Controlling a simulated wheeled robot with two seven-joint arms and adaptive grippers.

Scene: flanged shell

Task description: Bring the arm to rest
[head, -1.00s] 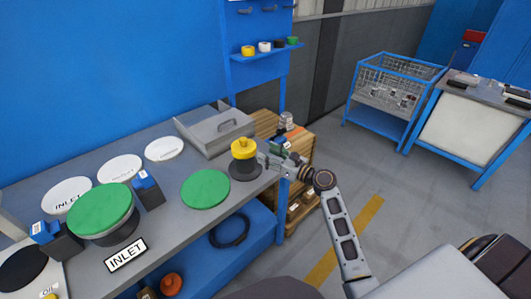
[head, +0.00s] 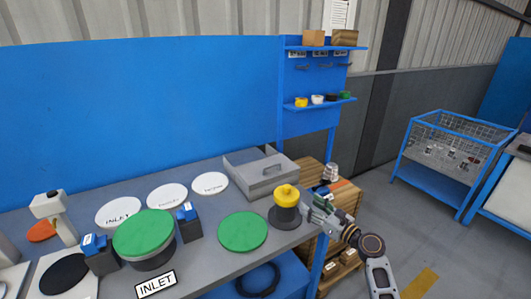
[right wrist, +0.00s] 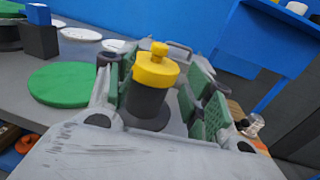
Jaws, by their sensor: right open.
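My right gripper (head: 314,208) is open at the right end of the grey workbench (head: 215,272). It is just right of a dark cylinder with a yellow knobbed cap (head: 286,196), which stands upright on a dark round base. In the right wrist view the yellow-capped cylinder (right wrist: 151,88) shows between the two spread green-padded fingers. I cannot tell whether either finger touches it. My right arm reaches in from the lower right. My left gripper is not in view.
A green disc (head: 243,231), a green-topped round part (head: 144,233), blue-topped blocks (head: 188,222) and white discs (head: 167,197) lie on the bench. Wooden crates (head: 340,212) stand right of the bench.

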